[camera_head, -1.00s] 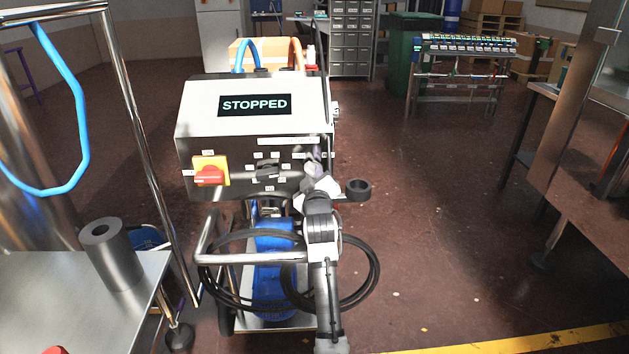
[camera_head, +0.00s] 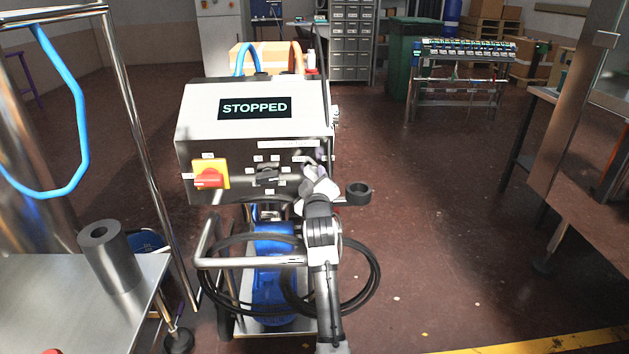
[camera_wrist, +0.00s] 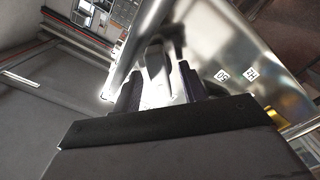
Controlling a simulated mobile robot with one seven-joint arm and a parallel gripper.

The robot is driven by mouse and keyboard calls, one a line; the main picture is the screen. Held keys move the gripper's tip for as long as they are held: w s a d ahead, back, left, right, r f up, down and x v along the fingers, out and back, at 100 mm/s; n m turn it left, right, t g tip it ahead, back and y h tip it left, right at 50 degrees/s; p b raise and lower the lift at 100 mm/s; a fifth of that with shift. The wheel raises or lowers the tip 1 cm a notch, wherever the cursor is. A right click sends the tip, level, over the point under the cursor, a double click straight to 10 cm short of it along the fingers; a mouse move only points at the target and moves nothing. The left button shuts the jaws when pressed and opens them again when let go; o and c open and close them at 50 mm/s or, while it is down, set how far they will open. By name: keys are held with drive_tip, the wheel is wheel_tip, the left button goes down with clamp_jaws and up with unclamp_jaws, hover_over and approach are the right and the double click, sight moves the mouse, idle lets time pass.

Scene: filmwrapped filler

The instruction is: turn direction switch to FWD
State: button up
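The control box (camera_head: 255,130) shows "STOPPED" on its display (camera_head: 254,107). A black switch knob (camera_head: 267,176) with small white labels around it sits mid-panel; its lettering is too small to read, so I cannot tell its setting. My gripper (camera_head: 315,168) is in front of the panel's right part, right of this knob and apart from it. In the wrist view my gripper (camera_wrist: 160,88) has its two dark fingers spread. A grey lever-like part (camera_wrist: 157,66) shows between or beyond them; I cannot tell whether they touch it. The gripper hides the panel's right part.
A red and yellow rotary switch (camera_head: 210,174) is on the panel's left. A cart handle rail (camera_head: 262,261) and a coiled black cable (camera_head: 372,270) lie below the box. A metal table with a grey roll (camera_head: 106,255) stands at left.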

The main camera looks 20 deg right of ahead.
drive_tip(key=b+v, duration=0.1)
drive_tip(key=v, duration=1.2)
drive_tip(key=shift+s+b, duration=0.4)
